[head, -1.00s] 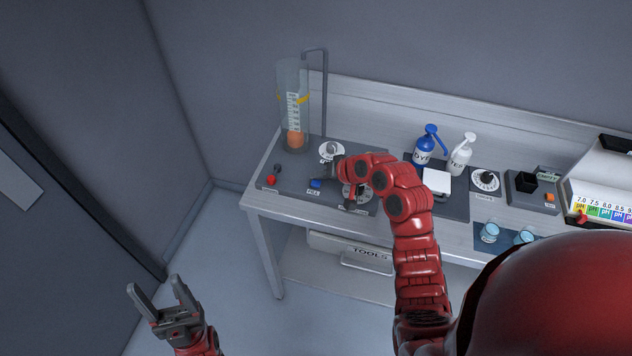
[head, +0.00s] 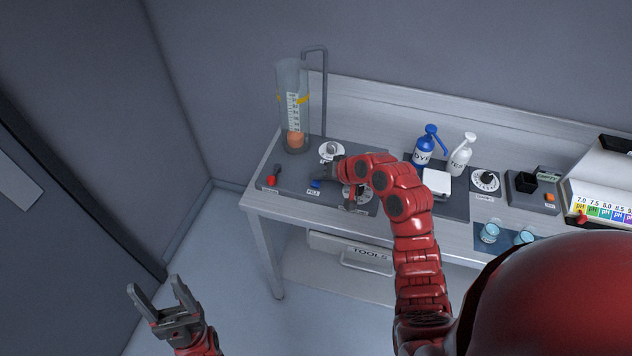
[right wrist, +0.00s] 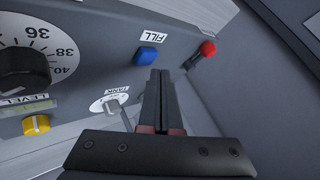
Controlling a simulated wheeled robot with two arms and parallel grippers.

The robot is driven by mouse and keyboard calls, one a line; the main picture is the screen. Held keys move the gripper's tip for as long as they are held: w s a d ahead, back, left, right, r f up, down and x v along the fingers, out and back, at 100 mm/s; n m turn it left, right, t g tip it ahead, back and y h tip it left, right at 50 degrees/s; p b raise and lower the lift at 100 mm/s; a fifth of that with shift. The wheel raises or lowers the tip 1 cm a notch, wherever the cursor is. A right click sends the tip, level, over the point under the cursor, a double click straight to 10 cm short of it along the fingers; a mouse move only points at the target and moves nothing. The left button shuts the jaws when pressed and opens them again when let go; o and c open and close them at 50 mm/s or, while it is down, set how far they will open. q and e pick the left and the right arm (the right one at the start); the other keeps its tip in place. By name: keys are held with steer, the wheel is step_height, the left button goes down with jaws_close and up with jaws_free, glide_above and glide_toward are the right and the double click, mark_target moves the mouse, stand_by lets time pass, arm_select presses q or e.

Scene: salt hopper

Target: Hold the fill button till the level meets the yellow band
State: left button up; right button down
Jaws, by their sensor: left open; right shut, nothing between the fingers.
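The blue fill button (head: 315,184) sits on the dark panel at the bench's left; it also shows in the right wrist view (right wrist: 146,56), uncovered. My right gripper (right wrist: 160,72) is shut and empty, its fingertips close beside the button in that view; I cannot tell the height gap. The clear cylinder (head: 291,80) stands upright behind the panel, with a white scale. Orange content (head: 295,139) fills only its bottom part, its top well below the yellow band (head: 303,99). My left gripper (head: 160,300) is open and empty, low at the left, away from the bench.
A red-tipped lever (head: 271,181) is left of the button, close to my right fingers. The right wrist view shows a large dial (right wrist: 25,68) and a yellow button (right wrist: 36,125). A blue dye bottle (head: 424,150) and a white bottle (head: 460,156) stand further right.

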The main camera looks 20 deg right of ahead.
stand_by(0.5)
steer(key=shift+f+b, duration=0.3)
steer(key=shift+f, duration=0.15)
steer(key=shift+f+b, duration=0.35)
steer(key=shift+f, duration=0.15)
stand_by(6.5)
